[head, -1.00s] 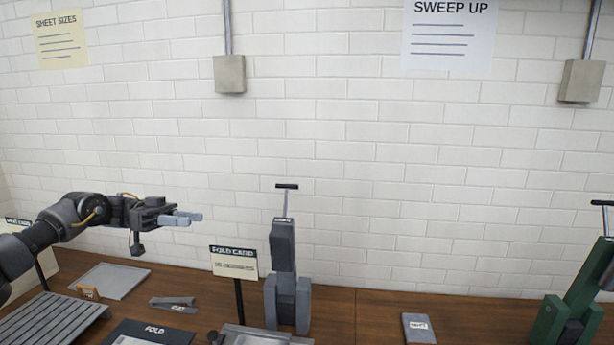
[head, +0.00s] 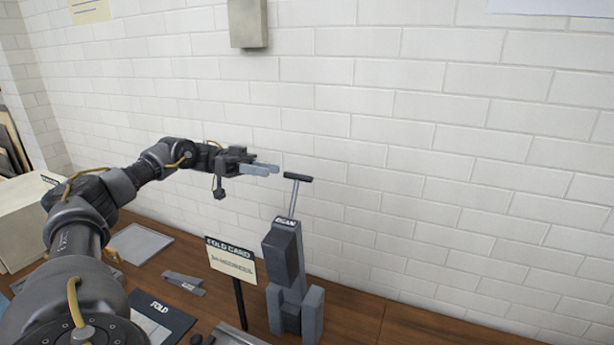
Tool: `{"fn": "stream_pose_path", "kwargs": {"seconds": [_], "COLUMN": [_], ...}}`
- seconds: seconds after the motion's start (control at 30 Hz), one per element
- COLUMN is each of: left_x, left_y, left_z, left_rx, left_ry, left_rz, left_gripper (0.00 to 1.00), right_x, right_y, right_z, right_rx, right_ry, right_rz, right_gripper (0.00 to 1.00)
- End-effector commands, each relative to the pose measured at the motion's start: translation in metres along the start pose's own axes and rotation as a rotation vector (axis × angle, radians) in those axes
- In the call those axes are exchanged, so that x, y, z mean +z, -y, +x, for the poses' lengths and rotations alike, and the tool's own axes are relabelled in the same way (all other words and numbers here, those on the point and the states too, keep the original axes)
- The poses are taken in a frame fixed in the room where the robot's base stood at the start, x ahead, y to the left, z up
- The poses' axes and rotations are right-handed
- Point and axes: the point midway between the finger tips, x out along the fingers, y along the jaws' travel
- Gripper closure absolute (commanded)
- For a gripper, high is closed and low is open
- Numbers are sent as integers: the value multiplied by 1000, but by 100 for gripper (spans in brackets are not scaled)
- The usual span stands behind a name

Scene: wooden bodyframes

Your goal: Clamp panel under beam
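A grey upright machine (head: 284,265) with a T-handle (head: 297,178) on thin rods stands on the wooden bench; the label on its top is hard to read. A flat grey sheet edge (head: 232,336) lies at its foot, cut off by the frame bottom. Another flat grey sheet (head: 140,243) lies at the left. I cannot tell which is the panel, or see any sheet under a beam. My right gripper is out of view.
A dark fold sheet (head: 160,318) and a small grey bracket (head: 185,283) lie on the bench (head: 350,320). A pale box (head: 22,225) stands far left. The brick wall is close behind.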

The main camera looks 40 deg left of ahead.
Motion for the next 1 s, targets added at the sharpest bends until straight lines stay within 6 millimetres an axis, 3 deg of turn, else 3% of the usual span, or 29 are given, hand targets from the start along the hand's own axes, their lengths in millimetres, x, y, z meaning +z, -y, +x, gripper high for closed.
{"fn": "stream_pose_path", "kwargs": {"seconds": [0.23,0.6,1.0], "left_x": [4,-3,0], "left_y": [0,-1,0], "left_z": [26,90,104], "left_rx": [4,2,0], "left_ry": [0,-1,-2], "left_rz": [-1,0,0], "left_gripper": [65,65,65], "right_x": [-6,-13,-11], "right_y": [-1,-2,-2], "right_z": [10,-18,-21], "right_rx": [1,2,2], "right_ry": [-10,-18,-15], "right_rz": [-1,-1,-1], "right_gripper": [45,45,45]}}
